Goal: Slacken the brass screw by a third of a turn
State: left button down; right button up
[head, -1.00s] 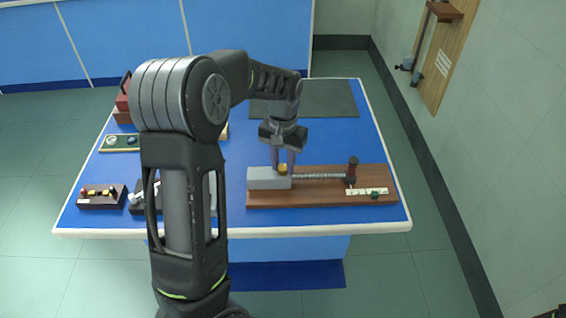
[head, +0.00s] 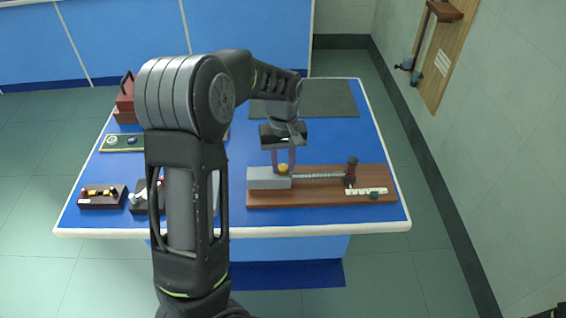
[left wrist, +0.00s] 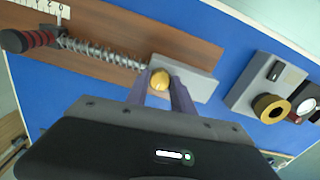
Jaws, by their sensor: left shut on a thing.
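The brass screw (head: 283,169) is a small yellow knob on top of the grey block (head: 264,181) at the left end of the wooden board (head: 320,199). My left gripper (head: 284,165) points down over the block, its fingers shut on the screw. In the left wrist view the screw (left wrist: 160,80) sits between the two fingertips, with the grey block (left wrist: 197,79) around and behind it. My right gripper is not in view.
A spring (head: 320,177) runs from the block to a red-and-black handle (head: 351,169). A white scale strip (head: 366,191) lies on the board. Small devices (head: 101,196) stand at the blue table's left, and a dark mat (head: 320,98) lies behind.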

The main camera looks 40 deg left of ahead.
aim_at(283, 167)
pick_arm(q)
jog(key=c, duration=1.1)
grip_release()
notch_tip(283, 167, up, 8)
jog(key=shift+f+b, duration=0.1)
jog(key=shift+b, duration=0.3)
